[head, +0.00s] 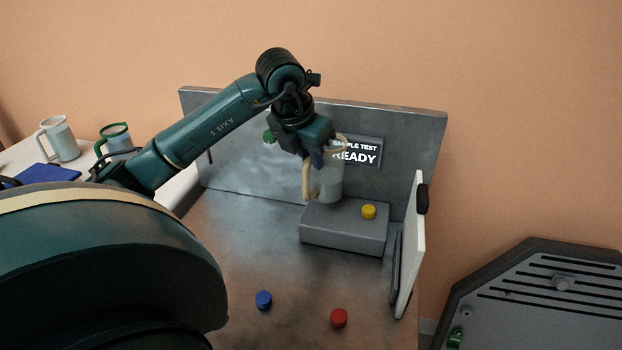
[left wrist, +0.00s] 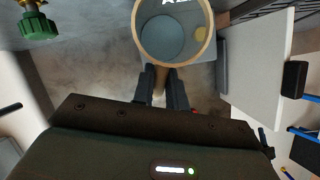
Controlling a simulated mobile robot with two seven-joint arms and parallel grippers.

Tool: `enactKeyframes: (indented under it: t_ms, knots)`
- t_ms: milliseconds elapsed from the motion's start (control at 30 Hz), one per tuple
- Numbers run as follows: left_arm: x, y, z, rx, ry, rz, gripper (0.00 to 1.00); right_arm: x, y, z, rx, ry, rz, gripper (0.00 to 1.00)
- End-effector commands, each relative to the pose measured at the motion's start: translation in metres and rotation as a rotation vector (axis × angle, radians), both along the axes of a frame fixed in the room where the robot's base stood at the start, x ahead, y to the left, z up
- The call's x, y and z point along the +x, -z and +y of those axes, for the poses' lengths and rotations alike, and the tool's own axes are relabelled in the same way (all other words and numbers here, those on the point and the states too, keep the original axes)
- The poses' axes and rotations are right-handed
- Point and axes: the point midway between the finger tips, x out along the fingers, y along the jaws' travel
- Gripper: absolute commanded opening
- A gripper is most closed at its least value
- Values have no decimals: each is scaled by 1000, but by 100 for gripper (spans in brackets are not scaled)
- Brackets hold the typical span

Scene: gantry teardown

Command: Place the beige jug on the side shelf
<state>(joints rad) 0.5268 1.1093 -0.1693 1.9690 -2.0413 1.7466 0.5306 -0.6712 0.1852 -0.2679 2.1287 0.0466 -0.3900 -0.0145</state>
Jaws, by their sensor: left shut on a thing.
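The beige jug (head: 331,183), grey-bodied with a beige rim and handle, is upright at the grey block (head: 345,243) in the machine bay. I cannot tell whether its base touches the block. My left gripper (head: 314,158) is shut on its handle from above. In the left wrist view the jug (left wrist: 176,37) shows its open mouth, seemingly empty, with the handle between the fingers of my left gripper (left wrist: 164,88). The white side shelf (head: 22,157) is at the far left, partly hidden by my arm. My right gripper is not in view.
A white-handled mug (head: 59,140), a green-handled mug (head: 117,139) and a blue item (head: 47,173) occupy the shelf. A yellow knob (head: 369,212) is on the block. Blue (head: 263,300) and red (head: 339,318) knobs lie in front. A white door panel (head: 411,245) stands right.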

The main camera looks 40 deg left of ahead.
Motion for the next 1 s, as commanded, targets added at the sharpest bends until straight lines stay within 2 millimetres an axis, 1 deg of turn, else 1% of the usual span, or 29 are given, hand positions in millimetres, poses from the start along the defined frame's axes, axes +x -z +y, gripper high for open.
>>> enactKeyframes:
  t_ms: [33,167,300,400,500,700,733,1000]
  knots:
    - [0,5,0,-1,0,-2,0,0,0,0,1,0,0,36]
    - [0,14,0,-1,-1,-3,0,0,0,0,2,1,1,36]
    - [0,34,-1,-2,0,1,0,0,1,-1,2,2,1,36]
    - [0,45,0,-2,-1,-2,0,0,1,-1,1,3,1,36]
    - [0,48,0,-1,-1,-4,0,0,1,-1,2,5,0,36]
    - [1,48,0,-1,-1,-4,0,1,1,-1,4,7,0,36]
    - [0,49,0,-1,-1,0,15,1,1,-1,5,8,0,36]
    - [0,49,0,-1,-1,0,36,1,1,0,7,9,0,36]
